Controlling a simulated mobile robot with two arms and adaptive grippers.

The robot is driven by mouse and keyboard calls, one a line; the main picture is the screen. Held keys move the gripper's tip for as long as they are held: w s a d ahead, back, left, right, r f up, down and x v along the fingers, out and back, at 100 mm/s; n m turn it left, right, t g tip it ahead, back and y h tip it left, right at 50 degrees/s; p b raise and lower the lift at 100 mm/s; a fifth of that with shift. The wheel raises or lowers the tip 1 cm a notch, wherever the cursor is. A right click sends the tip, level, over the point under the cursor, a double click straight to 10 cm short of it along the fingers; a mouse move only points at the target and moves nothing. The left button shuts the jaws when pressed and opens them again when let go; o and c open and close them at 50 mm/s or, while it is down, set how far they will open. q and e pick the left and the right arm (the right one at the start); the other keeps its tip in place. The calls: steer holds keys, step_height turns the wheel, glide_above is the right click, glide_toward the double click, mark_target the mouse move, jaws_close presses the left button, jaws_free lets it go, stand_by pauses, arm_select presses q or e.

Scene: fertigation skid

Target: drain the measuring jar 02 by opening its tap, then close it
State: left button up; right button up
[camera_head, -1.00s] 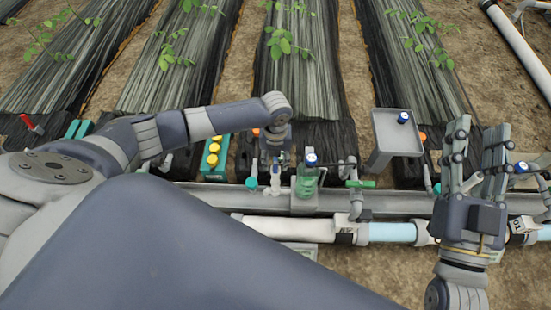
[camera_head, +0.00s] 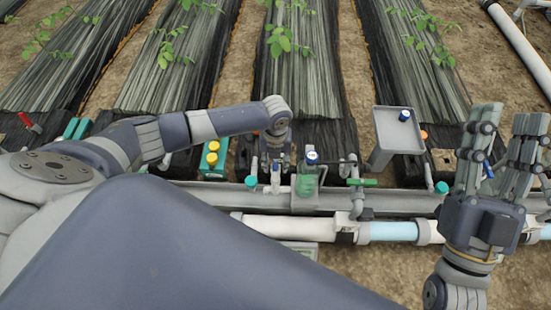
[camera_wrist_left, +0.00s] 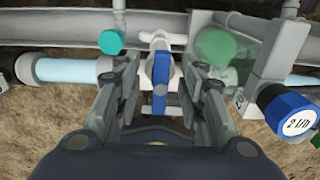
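A clear jar with green liquid (camera_head: 307,183) stands on the grey rail in the head view; its number is not readable. In the left wrist view the green jar (camera_wrist_left: 218,48) is tilted by perspective, right of the fingers. A white tap with a blue lever (camera_wrist_left: 160,82) lies between the fingertips of my left gripper (camera_wrist_left: 160,78). The lever points along the fingers, with a visible gap on each side. In the head view my left gripper (camera_head: 275,158) is over the tap, left of the jar. My right gripper (camera_head: 503,150) is open and empty at the right.
A blue-capped dial marked 2 l/h (camera_wrist_left: 290,115) is close on the right in the wrist view. A teal cap (camera_wrist_left: 111,42) is at the left. A grey tray (camera_head: 398,130) stands behind. A green-handled valve (camera_head: 362,182) and white pipe (camera_head: 280,228) are nearby.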

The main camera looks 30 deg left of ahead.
arm_select(q)
jaws_close()
